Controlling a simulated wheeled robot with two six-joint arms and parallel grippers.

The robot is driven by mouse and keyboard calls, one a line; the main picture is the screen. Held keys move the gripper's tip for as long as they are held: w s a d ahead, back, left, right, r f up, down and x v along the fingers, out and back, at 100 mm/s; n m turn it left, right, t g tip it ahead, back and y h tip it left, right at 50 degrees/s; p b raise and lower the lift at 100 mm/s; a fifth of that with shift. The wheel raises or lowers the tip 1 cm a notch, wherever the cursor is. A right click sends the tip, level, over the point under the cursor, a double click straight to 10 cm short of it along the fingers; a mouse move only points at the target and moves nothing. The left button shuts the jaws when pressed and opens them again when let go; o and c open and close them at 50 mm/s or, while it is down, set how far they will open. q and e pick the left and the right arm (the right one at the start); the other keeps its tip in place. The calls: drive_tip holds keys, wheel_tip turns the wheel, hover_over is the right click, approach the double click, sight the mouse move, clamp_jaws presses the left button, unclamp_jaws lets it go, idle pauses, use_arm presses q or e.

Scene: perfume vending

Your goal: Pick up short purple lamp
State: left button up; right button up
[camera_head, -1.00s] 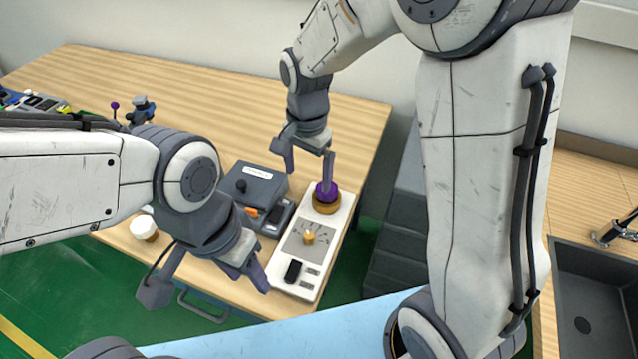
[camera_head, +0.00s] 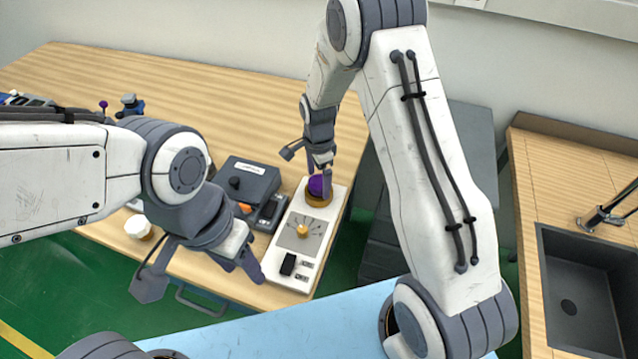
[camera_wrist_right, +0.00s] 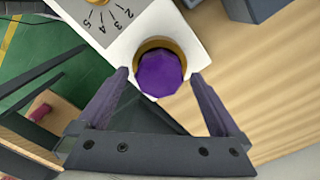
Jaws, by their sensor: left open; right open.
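The short purple lamp (camera_head: 317,185) sits in a gold ring base (camera_head: 318,200) at the far end of a white panel (camera_head: 334,198). In the right wrist view the purple lamp (camera_wrist_right: 160,74) shows a faceted top inside its gold ring (camera_wrist_right: 158,43). My right gripper (camera_head: 308,164) is open above the lamp. In the right wrist view its fingertips (camera_wrist_right: 160,76) lie on either side of the lamp, with gaps between. My left gripper (camera_head: 205,277) is open and empty in front of the table, apart from the lamp.
A gold knob (camera_head: 303,230) and a black switch (camera_head: 288,264) are on the same panel. A dark grey device (camera_head: 246,183) stands left of it. A white-topped jar (camera_head: 138,227) is at the table's front. A sink (camera_head: 590,290) is at right.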

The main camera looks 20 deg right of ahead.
drive_tip(key=shift+f, duration=0.85)
drive_tip(key=c, duration=1.3)
drive_tip(key=shift+r, duration=0.15)
